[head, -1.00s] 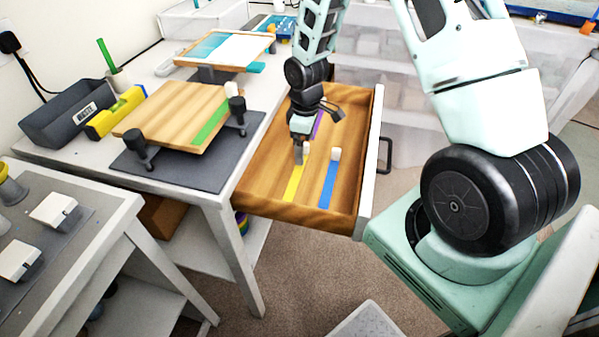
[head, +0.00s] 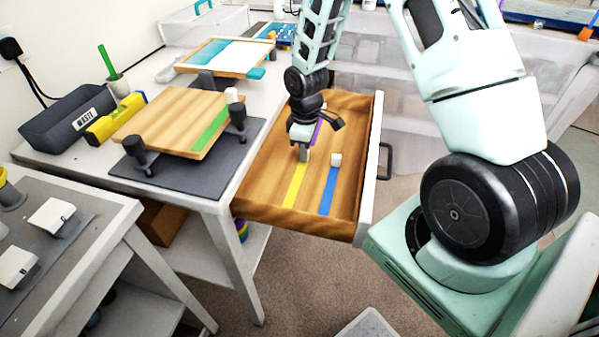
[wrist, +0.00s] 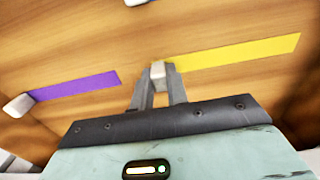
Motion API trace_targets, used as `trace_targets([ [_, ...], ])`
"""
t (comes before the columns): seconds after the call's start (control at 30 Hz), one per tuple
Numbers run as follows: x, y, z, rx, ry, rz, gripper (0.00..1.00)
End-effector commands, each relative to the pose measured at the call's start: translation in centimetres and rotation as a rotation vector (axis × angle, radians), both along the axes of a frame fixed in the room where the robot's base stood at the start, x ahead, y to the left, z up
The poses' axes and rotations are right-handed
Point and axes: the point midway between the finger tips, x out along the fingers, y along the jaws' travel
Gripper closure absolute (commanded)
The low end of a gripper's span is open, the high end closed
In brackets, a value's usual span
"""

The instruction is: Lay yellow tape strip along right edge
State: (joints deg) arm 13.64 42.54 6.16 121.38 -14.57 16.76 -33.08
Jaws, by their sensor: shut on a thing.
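The yellow tape strip (head: 295,186) lies flat in the open wooden drawer (head: 268,208), with a pale end block at its far end. My gripper (head: 304,156) is down in the drawer, shut on that block. In the wrist view my gripper (wrist: 157,88) has the pale block (wrist: 157,70) between its fingertips, and the yellow strip (wrist: 240,51) runs off to the right. The wooden board (head: 160,112) rests on a dark mat on the table to the left. A green strip (head: 210,128) lies along its right edge, with a white block at the far end.
A blue strip (head: 328,190) lies right of the yellow one; a purple strip (wrist: 75,85) is also in the drawer. Dark clamps (head: 238,118) stand at the board's edges. A yellow level (head: 115,118) and waste bin (head: 70,115) are left of the board.

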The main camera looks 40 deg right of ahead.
Motion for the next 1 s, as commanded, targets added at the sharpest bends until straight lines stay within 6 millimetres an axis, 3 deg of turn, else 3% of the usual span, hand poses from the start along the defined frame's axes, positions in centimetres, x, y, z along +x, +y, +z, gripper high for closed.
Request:
trace_targets([
  [1.0,0.0,0.0,2.2,0.0,0.0,0.0,1.0],
])
